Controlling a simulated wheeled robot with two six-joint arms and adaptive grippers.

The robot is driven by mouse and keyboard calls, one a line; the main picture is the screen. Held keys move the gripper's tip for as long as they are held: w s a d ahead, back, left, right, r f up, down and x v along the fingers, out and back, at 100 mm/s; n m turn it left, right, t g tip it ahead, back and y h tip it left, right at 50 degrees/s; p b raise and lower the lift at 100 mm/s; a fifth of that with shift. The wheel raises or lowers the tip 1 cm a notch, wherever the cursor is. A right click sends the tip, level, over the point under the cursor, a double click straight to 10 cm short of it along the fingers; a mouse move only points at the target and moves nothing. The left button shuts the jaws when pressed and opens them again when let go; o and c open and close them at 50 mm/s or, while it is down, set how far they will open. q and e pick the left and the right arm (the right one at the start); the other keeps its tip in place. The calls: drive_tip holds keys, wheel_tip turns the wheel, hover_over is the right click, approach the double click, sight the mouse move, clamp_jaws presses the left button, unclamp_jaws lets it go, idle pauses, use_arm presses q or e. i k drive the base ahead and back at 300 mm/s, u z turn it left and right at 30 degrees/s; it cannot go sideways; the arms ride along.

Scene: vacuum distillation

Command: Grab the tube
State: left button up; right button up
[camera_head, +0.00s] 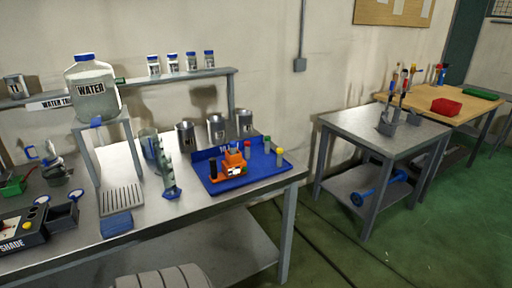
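Neither of my grippers shows in the head view. A blue tray (262,166) lies near the right end of the metal bench. An orange block-like device (235,166) sits on it. Small upright tube-like items stand around the device: one dark (213,168), one with a red cap (247,150), one with a green cap (267,144) and one with a yellow cap (279,158). A tall clear cylinder (168,175) with a blue foot stands left of the tray. I cannot tell which of these is the task's tube.
A water jug (92,100) stands on a raised stand, left. Metal canisters (216,128) stand behind the tray, below a shelf with small jars (172,63). A drip grille (121,200) and a dark box (62,217) lie left. A second metal table (350,122) is at right. Green floor between is clear.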

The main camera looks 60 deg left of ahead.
sight(233, 145)
drive_tip(key=u, duration=0.35)
drive_tip(key=i, duration=0.95)
drive_tip(key=u, duration=0.6)
